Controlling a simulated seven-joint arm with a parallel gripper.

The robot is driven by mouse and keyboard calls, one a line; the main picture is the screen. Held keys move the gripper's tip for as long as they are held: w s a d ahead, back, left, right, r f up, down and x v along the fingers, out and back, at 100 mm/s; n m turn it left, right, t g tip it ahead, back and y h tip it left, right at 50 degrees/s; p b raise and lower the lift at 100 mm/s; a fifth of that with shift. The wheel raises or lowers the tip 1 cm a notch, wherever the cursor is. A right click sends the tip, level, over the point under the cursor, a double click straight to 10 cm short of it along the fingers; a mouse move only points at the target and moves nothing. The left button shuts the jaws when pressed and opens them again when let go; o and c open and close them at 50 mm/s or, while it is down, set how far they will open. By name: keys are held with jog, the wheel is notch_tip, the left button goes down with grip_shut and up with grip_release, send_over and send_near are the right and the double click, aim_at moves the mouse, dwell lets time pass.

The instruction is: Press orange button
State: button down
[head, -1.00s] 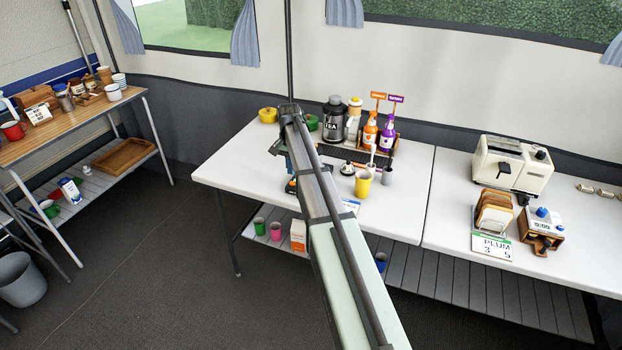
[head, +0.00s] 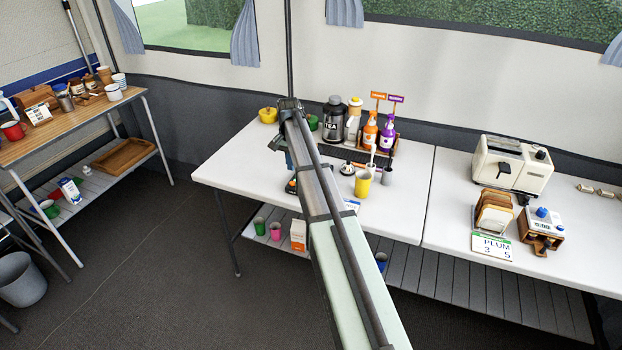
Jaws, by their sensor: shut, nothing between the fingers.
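A small dark thing with an orange patch (head: 291,187) shows at the left edge of my arm, on the white table. My arm covers most of it, and I cannot tell whether the patch is the orange button. My gripper (head: 288,161) hangs below the far end of my arm, just above and behind that patch in the picture. Its fingers are shut and empty, with the tips mostly hidden. I cannot tell whether they touch anything. An orange pump bottle (head: 370,132) stands in a wooden caddy further right, beside a purple one (head: 387,134).
A yellow cup (head: 362,184), a tea canister (head: 335,122), a yellow pot (head: 268,116) and a green pot (head: 313,122) stand near my arm. A toaster (head: 512,163) is further right. The white table (head: 410,215) is clear right of the cup.

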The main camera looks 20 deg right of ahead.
jog(key=shift+r, duration=2.9)
dwell(0.8)
jog(key=s+a+f+n, duration=0.3)
jog(key=s+a+f, duration=0.2)
jog(key=s+f, duration=0.5)
jog(key=s+a+f+n, duration=0.3)
jog(key=s+a+f, duration=0.1)
jog(key=s+f, duration=0.65)
jog(key=s+a+f+n, duration=0.3)
jog(key=s+a+f, duration=0.2)
jog(key=s+f, duration=0.55)
jog(key=s+f+g, duration=0.3)
jog(key=s+f, duration=0.6)
jog(key=s, duration=0.5)
jog(key=s+f+g, duration=0.3)
jog(key=s+f, duration=0.7)
jog(key=s, duration=0.5)
jog(key=shift+d+f+g, duration=0.2)
jog(key=shift+d+g, duration=0.1)
jog(key=shift+g, duration=0.1)
